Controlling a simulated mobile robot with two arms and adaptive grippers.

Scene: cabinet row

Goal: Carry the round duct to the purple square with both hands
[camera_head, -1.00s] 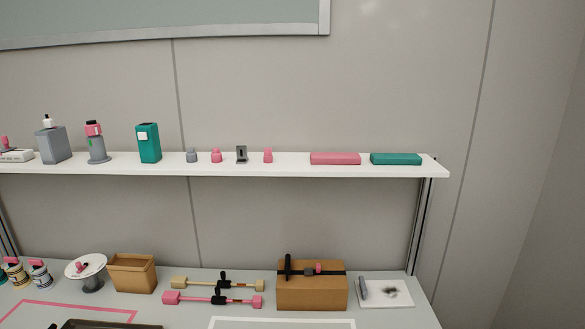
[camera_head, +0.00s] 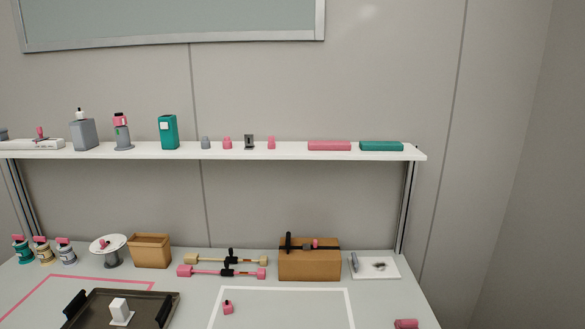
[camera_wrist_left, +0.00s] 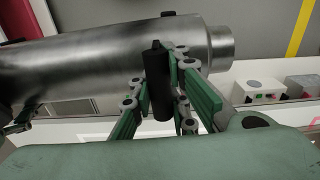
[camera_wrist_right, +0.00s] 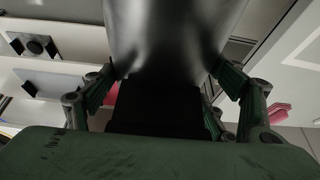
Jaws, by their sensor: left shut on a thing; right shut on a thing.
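The round duct is a shiny grey metal cylinder. In the left wrist view the duct (camera_wrist_left: 110,60) lies across the upper part, with a narrower end collar at the right. My left gripper (camera_wrist_left: 160,85) has its green fingers closed around a black upright handle (camera_wrist_left: 160,92) on the duct's side. In the right wrist view the duct (camera_wrist_right: 175,35) fills the top middle. My right gripper (camera_wrist_right: 165,85) is shut on a black handle (camera_wrist_right: 165,110) there. Neither gripper nor the duct shows in the head view. No purple square is visible.
The grey table holds a pink outline (camera_head: 42,287), a dark tray (camera_head: 150,305), a white outline (camera_head: 283,289), a brown box (camera_head: 310,265) and an open brown bin (camera_head: 150,252). A white shelf (camera_head: 290,154) with small items runs above. A yellow strip (camera_wrist_left: 299,28) shows in the left wrist view.

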